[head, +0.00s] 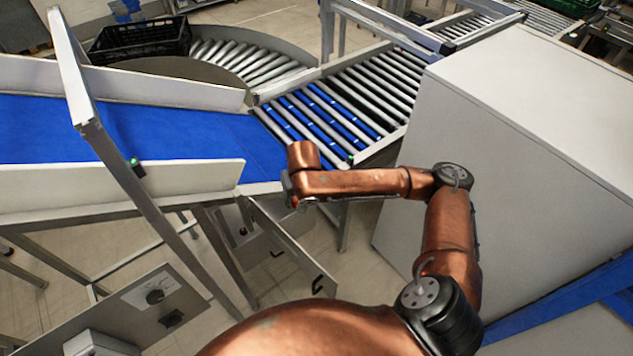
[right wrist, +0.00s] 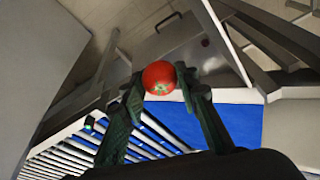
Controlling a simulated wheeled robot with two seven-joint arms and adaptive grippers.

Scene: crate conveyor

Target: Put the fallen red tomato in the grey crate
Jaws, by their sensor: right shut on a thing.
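The red tomato (right wrist: 160,76) shows in the right wrist view, held between the fingertips of my right gripper (right wrist: 158,84). The gripper is shut on it, with one dark finger on each side. My left gripper is in neither view. I see no crate that is clearly grey.
A black crate (head: 118,48) sits at the back left by a curved roller track. The blue belt (head: 200,135) is bare and leads to rollers (head: 345,100). A large grey cabinet (head: 530,120) stands on the right. A slanted metal post (head: 110,150) crosses the belt.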

